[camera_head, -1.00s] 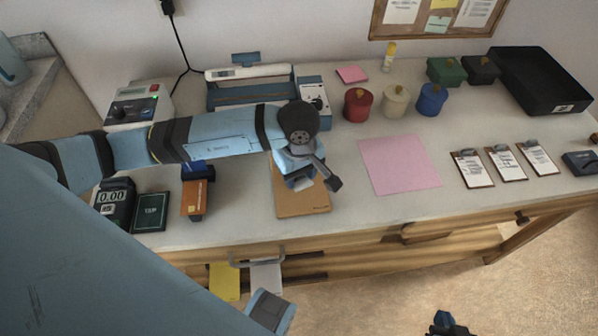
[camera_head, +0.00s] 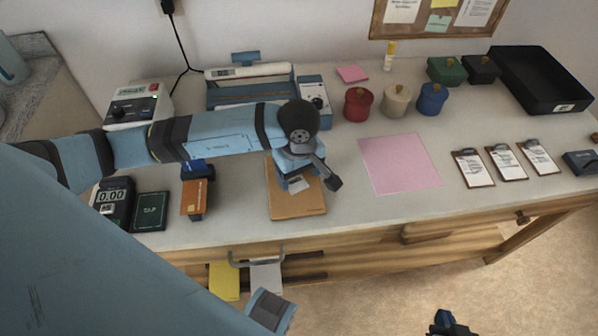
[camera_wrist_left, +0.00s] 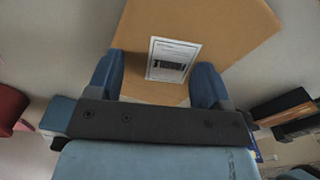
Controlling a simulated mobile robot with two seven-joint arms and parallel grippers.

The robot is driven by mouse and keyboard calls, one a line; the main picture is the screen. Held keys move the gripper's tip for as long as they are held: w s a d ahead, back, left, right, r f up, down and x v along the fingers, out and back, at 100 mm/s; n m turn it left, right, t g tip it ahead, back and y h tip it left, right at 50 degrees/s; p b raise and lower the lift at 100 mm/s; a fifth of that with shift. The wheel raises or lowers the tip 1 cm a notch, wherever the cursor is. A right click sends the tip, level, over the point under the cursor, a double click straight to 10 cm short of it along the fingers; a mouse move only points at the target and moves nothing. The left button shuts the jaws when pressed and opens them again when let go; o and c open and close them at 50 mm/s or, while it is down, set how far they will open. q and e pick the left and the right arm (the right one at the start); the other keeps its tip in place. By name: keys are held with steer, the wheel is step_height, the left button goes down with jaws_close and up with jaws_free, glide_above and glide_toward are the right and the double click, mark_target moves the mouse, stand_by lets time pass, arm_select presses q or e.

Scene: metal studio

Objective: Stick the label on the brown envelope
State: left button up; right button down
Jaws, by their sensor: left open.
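The brown envelope (camera_head: 300,206) lies flat on the table in front of my left arm; it fills the upper middle of the left wrist view (camera_wrist_left: 225,35). The white label (camera_head: 299,184) with a dark printed block lies on the envelope; it also shows in the left wrist view (camera_wrist_left: 172,60). My left gripper (camera_wrist_left: 160,80) is open above the envelope, one finger on each side of the label, with nothing between them but the label beneath. My right gripper (camera_head: 449,325) shows only partly at the bottom edge, away from the table; its jaws are unclear.
A pink sheet (camera_head: 400,163) lies right of the envelope. An orange-brown box (camera_head: 194,198), a green book (camera_head: 151,211) and a scale (camera_head: 113,203) stand left. Lidded pots, clipboards (camera_head: 472,167) and a black tray (camera_head: 541,82) are further right. A drawer handle (camera_head: 256,260) is below.

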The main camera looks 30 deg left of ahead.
arm_select(q)
step_height(320, 180, up, 14)
steer(key=shift+f+p, duration=0.2)
steer(key=shift+p, duration=0.25)
steer(key=shift+c, duration=0.2)
jaws_close()
stand_by(1.0)
